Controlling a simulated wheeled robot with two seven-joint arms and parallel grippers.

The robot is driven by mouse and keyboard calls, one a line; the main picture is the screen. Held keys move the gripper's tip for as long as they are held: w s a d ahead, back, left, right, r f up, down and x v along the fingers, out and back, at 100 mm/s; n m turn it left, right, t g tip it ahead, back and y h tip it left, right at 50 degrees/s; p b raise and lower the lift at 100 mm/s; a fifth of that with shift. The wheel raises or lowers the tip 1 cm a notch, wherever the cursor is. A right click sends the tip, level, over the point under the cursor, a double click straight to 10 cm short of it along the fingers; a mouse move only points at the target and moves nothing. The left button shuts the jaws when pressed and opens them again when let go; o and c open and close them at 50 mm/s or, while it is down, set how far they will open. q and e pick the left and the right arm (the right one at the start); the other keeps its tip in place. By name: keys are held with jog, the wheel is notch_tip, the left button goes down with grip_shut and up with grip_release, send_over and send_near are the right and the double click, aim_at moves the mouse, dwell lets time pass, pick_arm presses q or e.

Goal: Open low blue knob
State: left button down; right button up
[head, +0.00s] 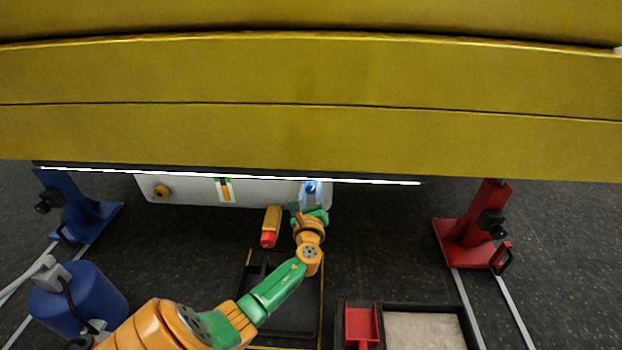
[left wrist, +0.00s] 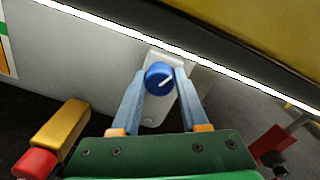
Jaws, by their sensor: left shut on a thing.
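The low blue knob (head: 311,186) sits on a light plate at the right end of the white panel (head: 190,190), under the yellow boom. My right gripper is not in view.
The yellow boom (head: 300,80) hangs low above the panel. A yellow piece with a red end (head: 269,226) is left of my gripper. Blue (head: 85,210) and red (head: 475,235) stands flank the panel. Black trays (head: 400,309) and a blue container (head: 78,300) lie nearer.

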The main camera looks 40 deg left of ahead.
pick_arm(q)
jog(key=shift+m, duration=0.8)
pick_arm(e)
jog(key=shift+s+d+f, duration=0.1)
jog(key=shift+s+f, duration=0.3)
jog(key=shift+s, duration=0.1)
pick_arm(q)
jog(key=shift+c, duration=2.1)
grip_release()
